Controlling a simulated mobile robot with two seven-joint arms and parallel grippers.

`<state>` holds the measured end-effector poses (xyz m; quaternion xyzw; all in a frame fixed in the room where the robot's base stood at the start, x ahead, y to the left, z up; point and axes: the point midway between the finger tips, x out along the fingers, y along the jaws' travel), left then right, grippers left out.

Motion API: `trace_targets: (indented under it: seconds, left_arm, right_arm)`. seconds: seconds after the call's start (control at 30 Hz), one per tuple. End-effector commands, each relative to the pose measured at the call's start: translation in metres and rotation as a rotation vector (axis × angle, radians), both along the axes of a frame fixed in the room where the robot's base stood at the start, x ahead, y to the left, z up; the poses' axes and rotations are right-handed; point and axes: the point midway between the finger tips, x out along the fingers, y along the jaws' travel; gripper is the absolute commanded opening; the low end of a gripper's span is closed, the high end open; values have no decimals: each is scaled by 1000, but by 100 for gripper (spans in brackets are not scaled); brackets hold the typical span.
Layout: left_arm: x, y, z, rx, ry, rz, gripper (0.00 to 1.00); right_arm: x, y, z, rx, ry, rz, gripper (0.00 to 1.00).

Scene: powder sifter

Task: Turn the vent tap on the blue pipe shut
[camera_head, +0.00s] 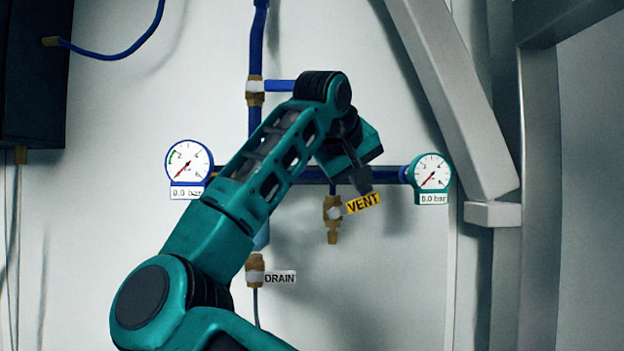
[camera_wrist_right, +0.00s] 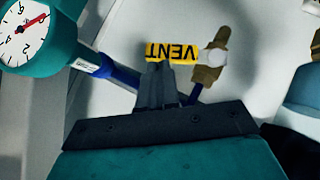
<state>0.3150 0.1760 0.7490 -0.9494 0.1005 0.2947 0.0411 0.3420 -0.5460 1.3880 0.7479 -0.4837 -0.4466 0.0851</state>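The vent tap (camera_head: 333,222) is a brass fitting hanging below the dark blue pipe (camera_head: 392,174) on the wall. Its yellow VENT lever (camera_head: 363,203) points right, with its outer end slightly raised. My right gripper (camera_head: 362,184) is just above the lever's outer part, with its fingers together and empty. In the right wrist view, the fingertips (camera_wrist_right: 157,68) overlap the edge of the yellow lever (camera_wrist_right: 172,53) near its outer end. The brass tap body (camera_wrist_right: 209,62) is beside them. I cannot tell whether the fingers touch the lever. My left gripper is not in view.
A blue-rimmed gauge (camera_head: 189,166) is left and a teal-rimmed gauge (camera_head: 431,177) right, both reading 0.0 bar. A DRAIN tap (camera_head: 255,271) sits lower left. A grey slanted beam (camera_head: 455,95) stands at right. My right arm hides part of the pipes.

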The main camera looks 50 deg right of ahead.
Motion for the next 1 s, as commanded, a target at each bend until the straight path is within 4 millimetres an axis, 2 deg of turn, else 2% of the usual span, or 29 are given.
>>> trace_targets:
  seconds: [0.1, 0.4, 1.0]
  left_arm:
    - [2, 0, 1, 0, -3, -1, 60]
    - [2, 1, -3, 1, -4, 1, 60]
    - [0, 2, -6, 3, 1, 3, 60]
  right_arm:
    - [-5, -4, -4, 62, -80, -1, 0]
    - [-11, -9, -15, 57, -72, -2, 0]
    - [-14, -11, -19, 56, -70, -1, 0]
